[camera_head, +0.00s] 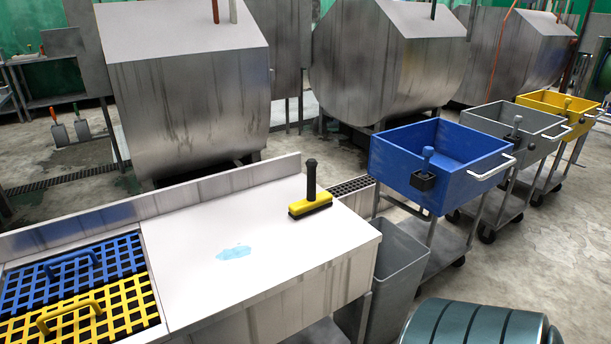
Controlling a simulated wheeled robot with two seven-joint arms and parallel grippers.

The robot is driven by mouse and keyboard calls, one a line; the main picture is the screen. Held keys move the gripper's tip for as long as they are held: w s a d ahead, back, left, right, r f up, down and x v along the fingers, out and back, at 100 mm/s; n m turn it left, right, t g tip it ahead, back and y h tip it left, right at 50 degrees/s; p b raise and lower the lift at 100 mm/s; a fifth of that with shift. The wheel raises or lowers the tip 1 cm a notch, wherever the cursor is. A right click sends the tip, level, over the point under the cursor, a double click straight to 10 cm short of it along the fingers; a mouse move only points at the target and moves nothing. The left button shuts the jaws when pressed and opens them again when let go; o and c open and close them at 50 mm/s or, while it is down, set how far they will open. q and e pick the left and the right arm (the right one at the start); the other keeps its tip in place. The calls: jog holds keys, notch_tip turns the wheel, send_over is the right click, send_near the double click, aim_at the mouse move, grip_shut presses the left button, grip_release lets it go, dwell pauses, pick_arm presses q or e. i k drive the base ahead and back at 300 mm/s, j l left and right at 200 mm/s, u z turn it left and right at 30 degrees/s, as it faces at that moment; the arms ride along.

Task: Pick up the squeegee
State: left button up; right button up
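The squeegee (311,203) stands on the white-grey bench top (190,235), near its back right corner. It has a yellow head with a dark lower edge resting on the bench, and a black handle pointing straight up. Nothing touches it apart from the bench. Neither my left nor my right gripper is in the camera_head view.
A blue puddle (233,253) lies on the bench. Blue (70,270) and yellow (80,315) grates with handles are at left. A raised back edge (170,200) runs behind. A grey bin (400,265) and blue cart (440,165) stand to the right.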

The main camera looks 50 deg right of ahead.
aim_at(314, 201)
jog(key=z, duration=0.4)
jog(key=k+j+z, duration=0.1)
jog(key=z, duration=0.75)
jog(key=k+z, duration=0.1)
jog(key=z, duration=0.3)
